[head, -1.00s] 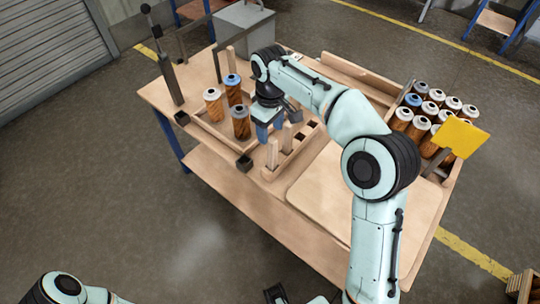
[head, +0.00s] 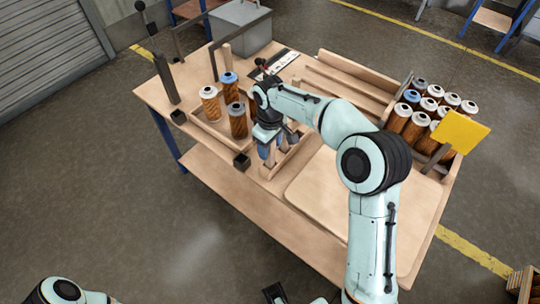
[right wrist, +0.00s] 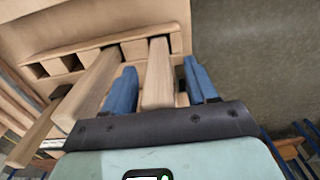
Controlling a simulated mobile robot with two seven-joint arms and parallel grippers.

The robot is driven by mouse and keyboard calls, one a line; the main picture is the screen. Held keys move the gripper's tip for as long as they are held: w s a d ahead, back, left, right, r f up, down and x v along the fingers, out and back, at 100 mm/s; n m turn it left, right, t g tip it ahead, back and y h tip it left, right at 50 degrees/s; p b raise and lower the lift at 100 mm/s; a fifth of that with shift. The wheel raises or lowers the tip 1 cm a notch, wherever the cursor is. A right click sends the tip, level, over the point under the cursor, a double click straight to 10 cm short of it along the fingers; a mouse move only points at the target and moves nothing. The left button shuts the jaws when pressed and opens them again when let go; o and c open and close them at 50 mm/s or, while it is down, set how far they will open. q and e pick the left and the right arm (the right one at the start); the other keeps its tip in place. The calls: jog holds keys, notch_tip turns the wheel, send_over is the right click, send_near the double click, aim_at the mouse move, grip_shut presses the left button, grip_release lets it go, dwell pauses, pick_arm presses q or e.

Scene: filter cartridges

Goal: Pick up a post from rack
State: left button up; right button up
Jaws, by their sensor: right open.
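The wooden rack (right wrist: 80,60) has a row of square holes and upright light-wood posts. In the right wrist view one post (right wrist: 157,80) stands between the two blue fingers of my right gripper (right wrist: 160,70). The fingers are apart, with a gap visible on the right side of that post. A second post (right wrist: 95,88) stands just left of the left finger, outside the jaws. In the head view my right gripper (head: 272,148) is over the rack (head: 297,160), and my wrist hides part of the posts.
Three filter cartridges (head: 210,105) stand left of the gripper, close to my wrist. A crate of several cartridges (head: 425,105) and a yellow plate (head: 460,131) are at right. A grey box (head: 241,28) is at the back. The board (head: 350,205) in front is clear.

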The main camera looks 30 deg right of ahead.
grip_shut()
jog(key=shift+r, duration=0.1)
